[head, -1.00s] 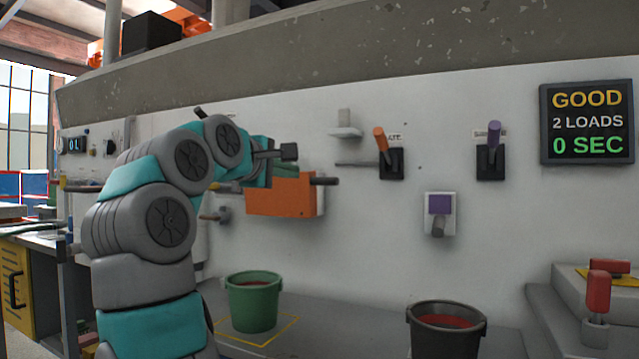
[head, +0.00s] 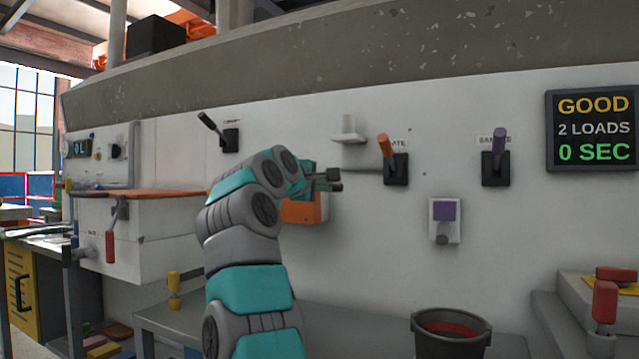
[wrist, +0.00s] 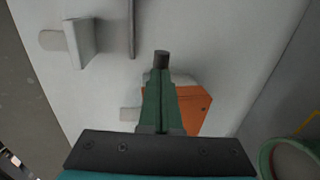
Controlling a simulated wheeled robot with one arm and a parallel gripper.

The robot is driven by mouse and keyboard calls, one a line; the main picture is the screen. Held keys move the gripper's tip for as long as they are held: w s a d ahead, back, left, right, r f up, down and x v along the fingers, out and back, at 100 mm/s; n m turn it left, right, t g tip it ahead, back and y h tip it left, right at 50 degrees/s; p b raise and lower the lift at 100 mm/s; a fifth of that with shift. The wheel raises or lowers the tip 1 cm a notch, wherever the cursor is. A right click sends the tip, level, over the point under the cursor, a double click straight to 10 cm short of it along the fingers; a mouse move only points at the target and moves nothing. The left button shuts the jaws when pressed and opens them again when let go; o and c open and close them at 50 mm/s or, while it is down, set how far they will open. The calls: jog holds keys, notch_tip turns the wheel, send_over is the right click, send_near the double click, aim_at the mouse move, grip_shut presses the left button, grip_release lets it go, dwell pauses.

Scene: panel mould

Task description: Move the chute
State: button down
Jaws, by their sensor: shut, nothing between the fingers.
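The orange box-shaped part on the wall, which I take to be the chute (head: 302,212), sits below the grey shelf bracket, partly hidden behind my arm. In the wrist view the orange chute (wrist: 192,104) lies behind and to the right of my fingers. A dark round stub (wrist: 161,56) shows just beyond the fingertips and looks like its handle; I cannot tell whether they touch. My gripper (head: 333,181) is shut and empty, in front of the chute's upper part. It also shows in the wrist view as two green fingers closed together (wrist: 162,80).
Orange (head: 386,150) and purple (head: 499,145) levers are on the wall to the right. A dark bucket (head: 450,335) with red contents stands below. A sign (head: 592,130) reads GOOD, 2 LOADS, 0 SEC.

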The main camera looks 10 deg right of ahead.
jog(key=shift+r, duration=0.1)
dwell(0.3)
jog(key=w+d+g+p, duration=0.1)
jog(key=p, duration=0.3)
jog(key=shift+w+y+p, duration=0.1)
jog(key=shift+y+p, duration=0.3)
jog(key=shift+d, duration=0.1)
jog(key=b+v, duration=0.3)
jog(key=v, duration=1.1)
jog(key=shift+a, duration=0.3)
